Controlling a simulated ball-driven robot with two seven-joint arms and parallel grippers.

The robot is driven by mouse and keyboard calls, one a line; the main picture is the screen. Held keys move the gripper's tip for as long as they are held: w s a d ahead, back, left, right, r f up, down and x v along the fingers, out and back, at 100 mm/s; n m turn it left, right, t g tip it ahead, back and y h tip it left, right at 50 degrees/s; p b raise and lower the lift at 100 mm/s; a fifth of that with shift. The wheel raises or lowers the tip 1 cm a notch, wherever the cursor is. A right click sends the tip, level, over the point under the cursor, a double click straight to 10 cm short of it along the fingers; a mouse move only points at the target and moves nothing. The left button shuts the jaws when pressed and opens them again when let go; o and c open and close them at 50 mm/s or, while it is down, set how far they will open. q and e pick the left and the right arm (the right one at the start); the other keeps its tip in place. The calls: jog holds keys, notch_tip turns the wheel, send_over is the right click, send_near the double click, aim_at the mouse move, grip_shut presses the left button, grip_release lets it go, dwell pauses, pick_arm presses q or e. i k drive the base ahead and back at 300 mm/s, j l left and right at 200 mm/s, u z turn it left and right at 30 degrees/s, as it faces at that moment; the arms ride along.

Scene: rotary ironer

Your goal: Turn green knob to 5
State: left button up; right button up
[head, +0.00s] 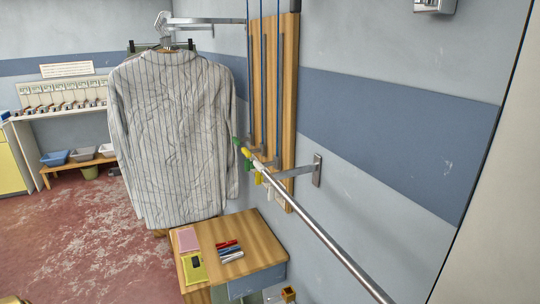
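No green knob with a numbered dial can be made out in the head view. Small green pieces (248,165) sit among yellow and white ones near the far end of a metal rail, by a wooden wall board (290,90); they are too small to tell what they are. Neither of my grippers is in view.
A striped shirt (170,140) hangs from a wall bracket. Below it, a small wooden table (255,240) holds pens, a pink pad and a yellow-green item. The metal rail (325,240) runs toward me along the right wall. Open red floor (90,245) lies left.

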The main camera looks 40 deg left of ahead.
aim_at(248, 164)
jog(key=i+j, duration=0.15)
jog(key=j, duration=0.35)
jog(key=i+j+z, duration=0.15)
jog(key=j, duration=0.35)
jog(key=i+j, duration=0.1)
jog(key=j, duration=0.45)
jog(key=i+j+z, duration=0.1)
jog(key=j, duration=0.4)
jog(key=i+j+z, duration=0.1)
jog(key=j, duration=0.45)
